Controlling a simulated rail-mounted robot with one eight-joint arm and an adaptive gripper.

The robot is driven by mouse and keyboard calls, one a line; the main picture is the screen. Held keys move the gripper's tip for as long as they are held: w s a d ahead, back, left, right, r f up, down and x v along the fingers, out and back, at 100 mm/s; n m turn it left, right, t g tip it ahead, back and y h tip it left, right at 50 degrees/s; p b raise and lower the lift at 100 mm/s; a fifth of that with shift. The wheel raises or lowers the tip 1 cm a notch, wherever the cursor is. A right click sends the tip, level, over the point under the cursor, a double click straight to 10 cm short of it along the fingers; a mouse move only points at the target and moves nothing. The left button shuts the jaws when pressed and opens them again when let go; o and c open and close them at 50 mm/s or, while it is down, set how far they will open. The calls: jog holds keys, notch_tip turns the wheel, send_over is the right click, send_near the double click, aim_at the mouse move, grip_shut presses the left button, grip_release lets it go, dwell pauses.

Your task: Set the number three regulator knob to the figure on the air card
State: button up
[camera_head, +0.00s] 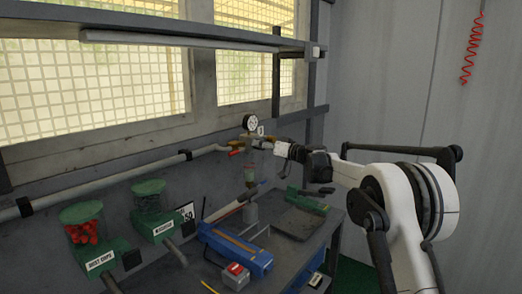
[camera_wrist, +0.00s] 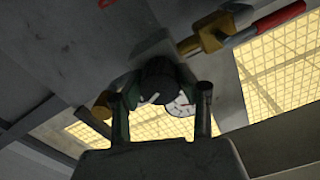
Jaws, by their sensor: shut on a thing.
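In the wrist view a dark round knob (camera_wrist: 157,86) sits between the two fingers of my gripper (camera_wrist: 161,112), which are shut on it. Part of a white gauge dial (camera_wrist: 181,108) shows just behind the knob. In the head view my gripper (camera_head: 279,149) reaches from the right to the regulator on the wall pipe, under a round white gauge (camera_head: 250,122). The knob is hidden there by the gripper. The gauge reading and any number on the knob are too small to tell. A white card (camera_head: 187,213) with partly hidden black figures ending in "50" stands behind the jars.
A red-handled brass valve (camera_wrist: 210,36) is close beside the gripper. The wall pipe (camera_head: 110,172) runs left. Two green-lidded jars (camera_head: 82,212), a blue tool (camera_head: 235,247) and a grey tray (camera_head: 300,223) are on the bench below. A shelf (camera_head: 190,37) hangs above.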

jog(key=m+b, duration=0.1)
jog(key=m, duration=0.2)
jog(key=shift+f+m, duration=0.15)
jog(key=shift+m, duration=0.15)
jog(key=m+b, duration=0.1)
jog(key=m, duration=0.2)
jog(key=shift+m, duration=0.3)
jog(key=m+b, duration=0.1)
jog(key=m, duration=0.2)
jog(key=shift+m, duration=0.4)
jog(key=m, duration=0.4)
jog(key=shift+b, duration=0.35)
jog(key=m, duration=0.8)
jog(key=shift+m+b, duration=0.3)
jog(key=shift+b, duration=0.05)
jog(key=m, duration=0.4)
jog(key=shift+f, duration=0.1)
jog(key=shift+m, duration=1.9)
